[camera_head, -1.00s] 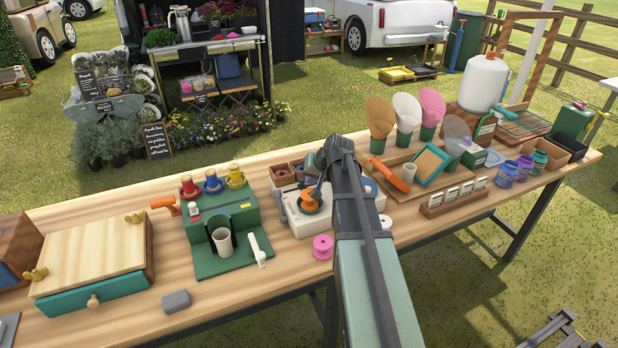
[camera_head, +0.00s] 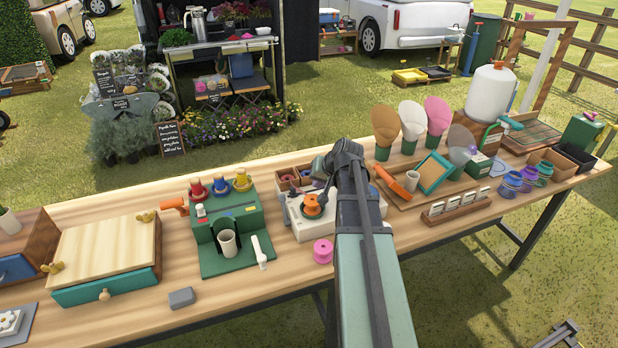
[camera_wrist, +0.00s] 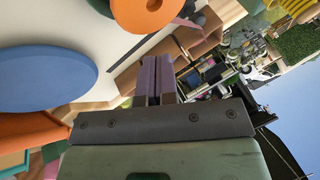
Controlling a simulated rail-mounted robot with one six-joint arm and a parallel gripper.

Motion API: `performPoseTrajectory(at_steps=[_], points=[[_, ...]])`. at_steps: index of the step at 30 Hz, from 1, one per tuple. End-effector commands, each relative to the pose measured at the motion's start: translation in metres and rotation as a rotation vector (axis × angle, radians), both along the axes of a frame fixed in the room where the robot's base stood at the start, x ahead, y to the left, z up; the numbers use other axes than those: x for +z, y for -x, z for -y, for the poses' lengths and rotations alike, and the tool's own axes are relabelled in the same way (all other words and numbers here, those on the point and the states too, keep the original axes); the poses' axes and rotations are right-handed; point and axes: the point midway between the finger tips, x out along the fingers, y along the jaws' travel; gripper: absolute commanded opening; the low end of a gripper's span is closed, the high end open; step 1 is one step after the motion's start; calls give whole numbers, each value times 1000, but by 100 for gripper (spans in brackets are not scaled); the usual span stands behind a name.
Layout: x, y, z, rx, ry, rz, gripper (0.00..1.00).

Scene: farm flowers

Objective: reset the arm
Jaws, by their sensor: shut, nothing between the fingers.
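My gripper (camera_wrist: 157,82) is shut and empty in the wrist view, its two purple-grey fingers side by side. In the head view my arm reaches over the middle of the table, and the gripper (camera_head: 320,168) is partly hidden behind the wrist. An orange spool (camera_head: 312,206) sits on the white device (camera_head: 318,224) just below and nearer than the gripper. An orange disc with a hole (camera_wrist: 148,12) shows at the top of the wrist view, apart from the fingers. A large blue disc (camera_wrist: 45,58) shows at its left.
The wooden table (camera_head: 220,293) is crowded. A green stand with a cup (camera_head: 228,243) is left of the arm, and a pink spool (camera_head: 323,251) lies close to it. Flower cones (camera_head: 411,120) and a wooden tray (camera_head: 398,196) are on the right. Air above the table is open.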

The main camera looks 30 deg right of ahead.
Motion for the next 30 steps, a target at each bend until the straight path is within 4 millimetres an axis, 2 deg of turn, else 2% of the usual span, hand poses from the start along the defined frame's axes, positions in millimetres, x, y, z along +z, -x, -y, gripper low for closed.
performPoseTrajectory(at_steps=[1,6,18,20,21,23,26,27,30], points=[[28,10,0,-1,0,1,0],[53,29,5,0,0,1,0],[54,37,5,-3,-9,-10,0],[50,47,2,-1,-14,-62,0],[46,61,-3,1,-12,-111,0],[39,78,-28,35,1,-203,0],[31,98,-96,154,53,-358,0],[29,107,-127,211,84,-416,0],[26,127,-199,362,178,-521,0]])
